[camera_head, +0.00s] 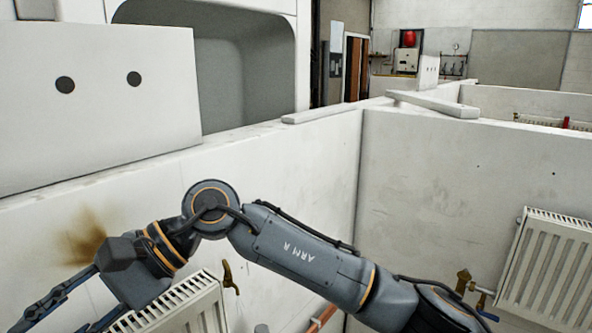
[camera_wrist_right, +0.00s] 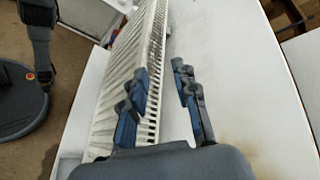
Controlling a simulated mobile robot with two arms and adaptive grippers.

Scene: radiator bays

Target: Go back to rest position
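My right arm, marked "ARM R", crosses the lower part of the head view from the right. Its right gripper (camera_head: 48,324) is at the lower left corner, partly cut off by the frame edge. In the right wrist view the right gripper (camera_wrist_right: 160,70) has its two fingers apart with nothing between them. A white radiator (camera_wrist_right: 140,60) lies close beside and beyond the fingers there; whether they touch it I cannot tell. That view also shows pale wall to the right. My left gripper is in neither view.
White bay walls (camera_head: 430,165) enclose the arm. A radiator (camera_head: 185,308) is below the forearm, with a brass valve (camera_head: 230,277) beside it. Another radiator (camera_head: 545,270) hangs at right. A brown stain (camera_head: 82,238) marks the left wall. A loose plank (camera_head: 432,103) lies on the wall top.

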